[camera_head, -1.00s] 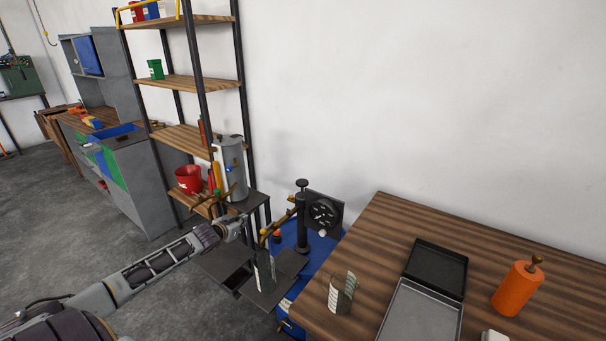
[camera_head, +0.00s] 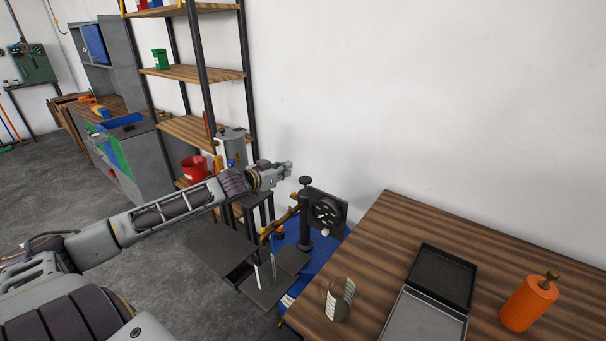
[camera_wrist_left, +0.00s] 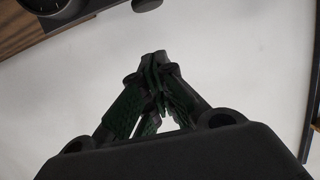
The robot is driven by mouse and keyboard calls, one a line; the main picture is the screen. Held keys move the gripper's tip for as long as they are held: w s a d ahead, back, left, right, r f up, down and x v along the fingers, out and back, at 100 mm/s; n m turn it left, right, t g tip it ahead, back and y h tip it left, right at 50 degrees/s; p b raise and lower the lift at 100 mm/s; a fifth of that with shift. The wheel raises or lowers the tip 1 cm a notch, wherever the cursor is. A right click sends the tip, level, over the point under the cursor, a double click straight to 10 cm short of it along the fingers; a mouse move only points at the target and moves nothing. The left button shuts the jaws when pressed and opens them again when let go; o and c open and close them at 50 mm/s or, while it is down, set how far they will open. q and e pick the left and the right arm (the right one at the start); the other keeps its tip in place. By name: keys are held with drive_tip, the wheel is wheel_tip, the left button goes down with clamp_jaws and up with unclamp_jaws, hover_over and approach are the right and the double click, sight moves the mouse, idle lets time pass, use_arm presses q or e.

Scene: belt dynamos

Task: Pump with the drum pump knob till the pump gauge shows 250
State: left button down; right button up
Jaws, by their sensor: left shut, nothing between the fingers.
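The drum pump stands on a blue drum (camera_head: 325,259) left of the table. Its black knob (camera_head: 306,181) caps the dark upright column (camera_head: 304,226). The round black pump gauge (camera_head: 327,211) sits on a dark plate behind the column; its reading is too small to tell. My left gripper (camera_head: 288,170) is shut and empty, just left of the knob and slightly above it in the head view, apart from it. The left wrist view shows its closed fingers (camera_wrist_left: 155,62), part of the gauge (camera_wrist_left: 62,10) at the top left and a dark rounded part, probably the knob (camera_wrist_left: 146,5). My right gripper is out of view.
A wooden table (camera_head: 380,230) at the right holds an open tray (camera_head: 425,318), an orange bottle (camera_head: 529,303) and a curved metal piece (camera_head: 340,300). A shelf rack (camera_head: 195,72) stands behind my left arm. The white wall (camera_head: 430,90) is bare.

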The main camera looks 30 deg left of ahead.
use_arm(q)
drive_tip(key=shift+w+f, duration=0.1)
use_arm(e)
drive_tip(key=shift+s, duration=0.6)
use_arm(q)
drive_tip(key=shift+w, duration=0.3)
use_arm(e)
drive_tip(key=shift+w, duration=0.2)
use_arm(q)
drive_tip(key=p, duration=0.1)
hover_over(302, 181)
drive_tip(key=shift+f, duration=3.15)
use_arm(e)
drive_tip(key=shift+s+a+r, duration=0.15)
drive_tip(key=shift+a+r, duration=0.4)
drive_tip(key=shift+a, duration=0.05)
